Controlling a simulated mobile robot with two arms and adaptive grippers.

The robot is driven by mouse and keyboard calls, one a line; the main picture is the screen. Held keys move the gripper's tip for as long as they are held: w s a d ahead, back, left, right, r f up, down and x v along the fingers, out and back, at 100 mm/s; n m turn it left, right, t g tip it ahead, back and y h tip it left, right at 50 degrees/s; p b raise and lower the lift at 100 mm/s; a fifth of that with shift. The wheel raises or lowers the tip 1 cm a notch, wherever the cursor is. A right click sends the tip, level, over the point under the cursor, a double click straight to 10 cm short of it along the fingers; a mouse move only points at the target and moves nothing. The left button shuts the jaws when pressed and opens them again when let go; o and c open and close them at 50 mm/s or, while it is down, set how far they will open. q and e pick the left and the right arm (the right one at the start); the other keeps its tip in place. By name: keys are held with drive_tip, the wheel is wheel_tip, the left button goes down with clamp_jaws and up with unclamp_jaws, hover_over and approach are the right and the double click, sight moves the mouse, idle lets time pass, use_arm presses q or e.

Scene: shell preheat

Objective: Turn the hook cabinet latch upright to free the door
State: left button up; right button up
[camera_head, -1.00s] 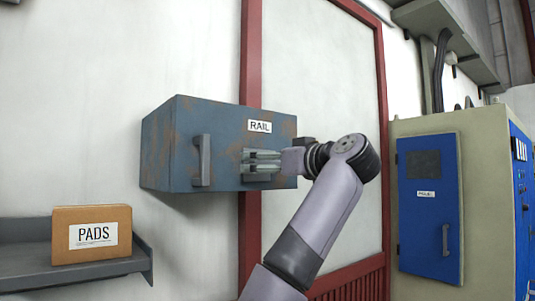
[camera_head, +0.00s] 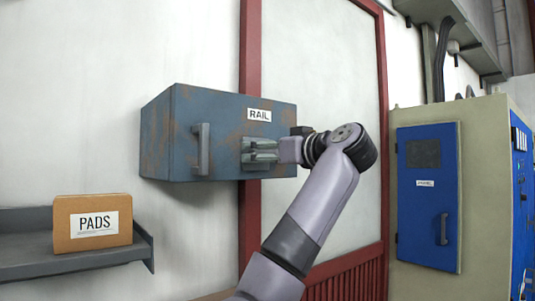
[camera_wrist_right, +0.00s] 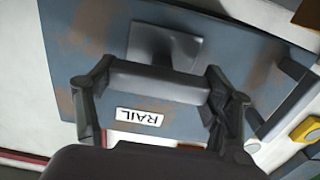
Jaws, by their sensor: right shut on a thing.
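The blue-grey, rust-marked cabinet (camera_head: 223,110) labelled RAIL hangs on the wall, with its door closed. Its grey hook latch sits on the right part of the front, below the label. In the head view my fingers mostly cover the latch. In the right wrist view the latch shows as a grey bar (camera_wrist_right: 158,84) in front of a square plate (camera_wrist_right: 163,46). My right gripper (camera_head: 262,151) is shut on the latch, reaching in from the right. In the right wrist view its two fingers (camera_wrist_right: 155,88) stand at the bar's ends. My left gripper is out of view.
A vertical handle (camera_head: 201,149) stands out on the cabinet's left front. A PADS box (camera_head: 65,218) rests on a grey shelf (camera_head: 75,262) at lower left. A beige cabinet with a blue door (camera_head: 427,205) stands at right. A red-framed panel is behind my arm.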

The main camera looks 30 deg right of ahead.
drive_tip(key=shift+c, duration=0.8)
drive_tip(key=m+b, duration=0.2)
drive_tip(key=m, duration=0.1)
drive_tip(key=shift+f+m+b, duration=0.15)
drive_tip(key=shift+m+b, duration=0.15)
drive_tip(key=shift+m, duration=0.1)
drive_tip(key=m+b, duration=0.1)
drive_tip(key=m, duration=0.3)
drive_tip(key=shift+m+b, duration=0.3)
drive_tip(key=shift+b, duration=0.1)
drive_tip(key=m+b, duration=0.1)
drive_tip(key=m, duration=0.3)
drive_tip(key=shift+d, duration=0.1)
drive_tip(key=shift+m+b, duration=0.3)
drive_tip(key=shift+m, duration=2.5)
